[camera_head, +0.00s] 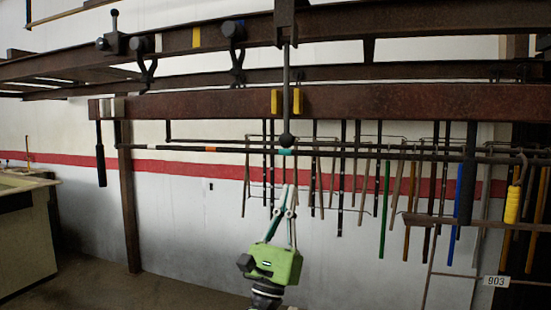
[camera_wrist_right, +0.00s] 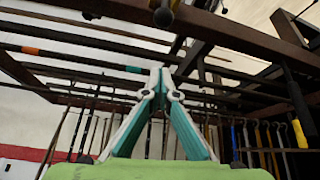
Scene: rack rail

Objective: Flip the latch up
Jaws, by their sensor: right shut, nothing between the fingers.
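The latch looks like a thin dark rod (camera_head: 286,85) hanging straight down from a black bracket on the rack rail, between two yellow marks. Its lower end carries a dark ball knob (camera_head: 287,140). The knob also shows at the top of the right wrist view (camera_wrist_right: 163,17). My right gripper (camera_head: 289,188), with a green body and pale-and-teal fingers, points up below the knob, apart from it. Its fingertips meet and hold nothing, as the right wrist view also shows (camera_wrist_right: 160,73). My left gripper is not in view.
A brown steel rail (camera_head: 400,101) crosses the view behind the latch. A long horizontal bar (camera_head: 190,149) with coloured bands runs just below the knob. Several rods and tools hang behind it. A counter (camera_head: 25,235) stands at the left. The floor to the gripper's left looks clear.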

